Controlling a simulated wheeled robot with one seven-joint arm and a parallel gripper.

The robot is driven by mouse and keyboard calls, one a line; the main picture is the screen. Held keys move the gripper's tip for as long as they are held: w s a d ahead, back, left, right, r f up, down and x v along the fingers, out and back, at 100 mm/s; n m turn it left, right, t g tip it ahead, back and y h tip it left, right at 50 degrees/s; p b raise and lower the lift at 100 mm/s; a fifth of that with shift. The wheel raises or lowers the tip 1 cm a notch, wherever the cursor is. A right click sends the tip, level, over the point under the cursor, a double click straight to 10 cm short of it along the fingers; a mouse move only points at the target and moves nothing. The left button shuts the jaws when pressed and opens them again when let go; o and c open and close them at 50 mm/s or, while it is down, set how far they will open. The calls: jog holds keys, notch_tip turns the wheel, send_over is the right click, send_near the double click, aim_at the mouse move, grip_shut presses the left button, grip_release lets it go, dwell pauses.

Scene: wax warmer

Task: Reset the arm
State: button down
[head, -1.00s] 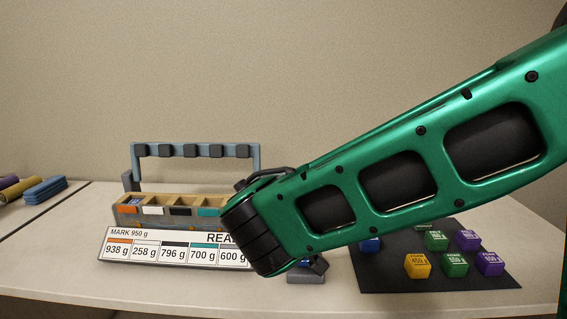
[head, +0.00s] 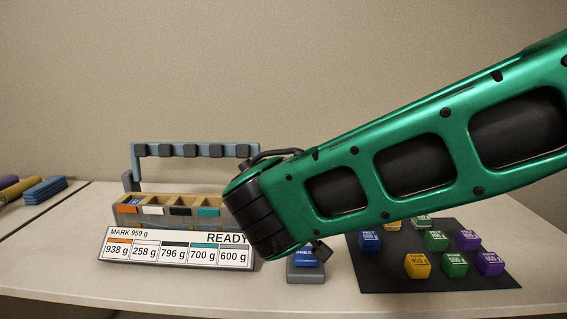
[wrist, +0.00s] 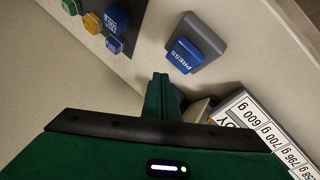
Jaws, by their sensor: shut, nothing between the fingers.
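My green arm (head: 340,180) reaches in from the right in the head view, its dark joint (head: 255,215) in front of the right part of the wax warmer rack (head: 125,212). My gripper (wrist: 161,78) shows in the wrist view with its green fingers together and nothing between them. In the head view my fingers cannot be made out.
The display board (head: 175,247) reads MARK 950 g and READY, with several weights listed. A dark mat (head: 390,280) at right holds several coloured weight cubes, such as a yellow one (head: 417,265). The front left table is clear.

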jog(key=s+d+f+m+g, duration=0.1)
jog(key=s+d+m+g, duration=0.2)
jog(key=d, duration=1)
jog(key=s+d+f+m+g, duration=0.2)
jog(key=s+d+m, duration=0.15)
jog(key=d, duration=1.05)
jog(key=s+d+f+m+g+y, duration=0.1)
jog(key=s+d, duration=0.3)
jog(key=s, duration=0.6)
jog(key=s+d+f+m+g+y, duration=0.2)
jog(key=s+d+m, duration=0.1)
jog(key=s, duration=0.7)
jog(key=shift+s+d+m, duration=0.35)
jog(key=shift+d, duration=0.45)
jog(key=shift+w+g, duration=0.1)
jog(key=shift+g, duration=0.2)
jog(key=shift+w+f, duration=0.2)
jog(key=shift+w, duration=0.3)
